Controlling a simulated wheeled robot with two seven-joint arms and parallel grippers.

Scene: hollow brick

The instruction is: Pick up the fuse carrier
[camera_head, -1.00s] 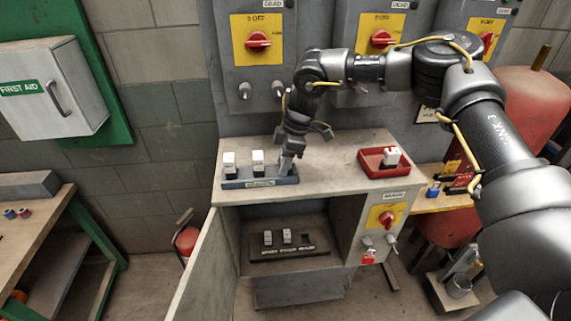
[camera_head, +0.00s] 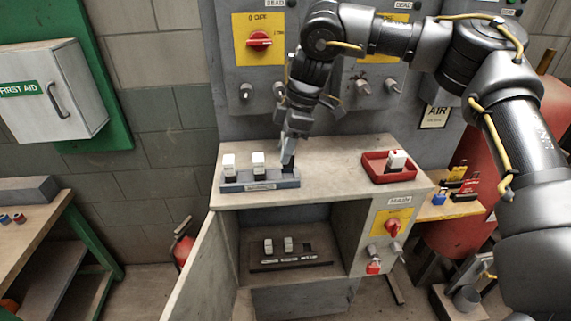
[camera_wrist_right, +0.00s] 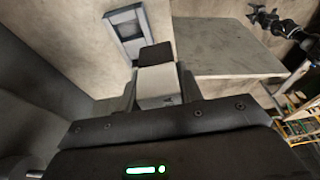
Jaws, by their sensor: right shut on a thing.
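My right gripper (camera_head: 288,158) is shut on a fuse carrier, above the right end of the grey-blue rack (camera_head: 261,186) on the worktop. In the right wrist view the held fuse carrier (camera_wrist_right: 156,86) is a white block with a dark end, between the two fingers. In the head view the gripper mostly hides it. Two other white fuse carriers, a left one (camera_head: 228,163) and a middle one (camera_head: 258,161), stand upright in the rack. Another white carrier with a red mark (camera_head: 397,160) is in a red tray (camera_head: 389,180). My left gripper is out of view.
The worktop (camera_head: 335,160) is clear between rack and tray. Below, an open cabinet holds a dark fuse base (camera_head: 290,261) with two white carriers. The cabinet door (camera_head: 205,268) stands open at left. Grey switch panels with red handles (camera_head: 259,39) rise behind.

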